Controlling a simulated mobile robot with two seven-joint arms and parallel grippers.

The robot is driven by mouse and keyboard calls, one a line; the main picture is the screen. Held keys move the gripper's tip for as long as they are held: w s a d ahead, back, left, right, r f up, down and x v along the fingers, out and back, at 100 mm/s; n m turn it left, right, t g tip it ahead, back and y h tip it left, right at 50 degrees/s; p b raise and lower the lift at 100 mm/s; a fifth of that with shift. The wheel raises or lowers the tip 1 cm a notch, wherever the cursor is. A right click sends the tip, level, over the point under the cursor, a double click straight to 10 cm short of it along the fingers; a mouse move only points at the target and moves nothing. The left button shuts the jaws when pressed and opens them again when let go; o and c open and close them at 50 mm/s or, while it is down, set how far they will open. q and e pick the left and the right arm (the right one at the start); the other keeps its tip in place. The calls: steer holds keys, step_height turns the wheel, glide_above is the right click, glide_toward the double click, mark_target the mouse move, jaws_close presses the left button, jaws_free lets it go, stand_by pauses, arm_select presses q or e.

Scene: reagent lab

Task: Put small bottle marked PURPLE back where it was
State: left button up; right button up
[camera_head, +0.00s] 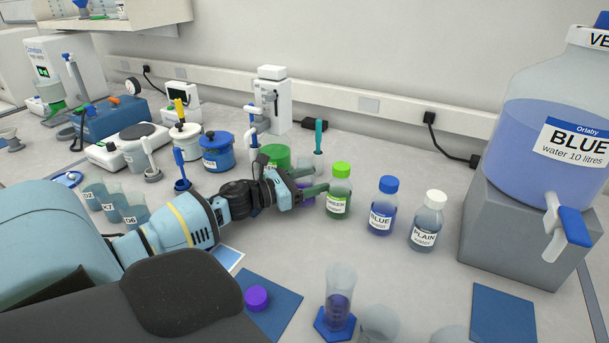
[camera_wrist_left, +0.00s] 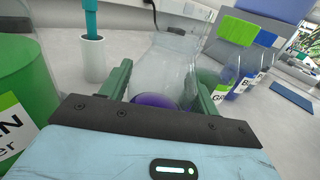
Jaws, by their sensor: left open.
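The small PURPLE bottle shows in the left wrist view (camera_wrist_left: 172,62) as a clear, capless bottle with purple liquid low in it. It stands between the fingers of my left gripper (camera_head: 312,180), which is open around it. A purple cap (camera_head: 256,298) lies on the blue mat (camera_head: 283,308). My right gripper is not in view.
Blue-capped BLUE (camera_head: 382,208) and white-capped PLAIN (camera_head: 427,222) bottles stand to the right. A measuring cylinder (camera_head: 339,290) with purple liquid stands in front. A white holder with a teal-handled tool (camera_wrist_left: 93,58) is close to the gripper. A large BLUE tank (camera_head: 545,130) stands far right.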

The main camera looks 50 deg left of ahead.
arm_select(q)
steer(key=shift+r, duration=0.25)
steer(key=shift+s+a+f, duration=0.15)
steer(key=shift+s, duration=0.2)
steer(key=v, duration=1.1)
steer(key=shift+s+b, duration=0.2)
steer(key=shift+b, duration=0.1)
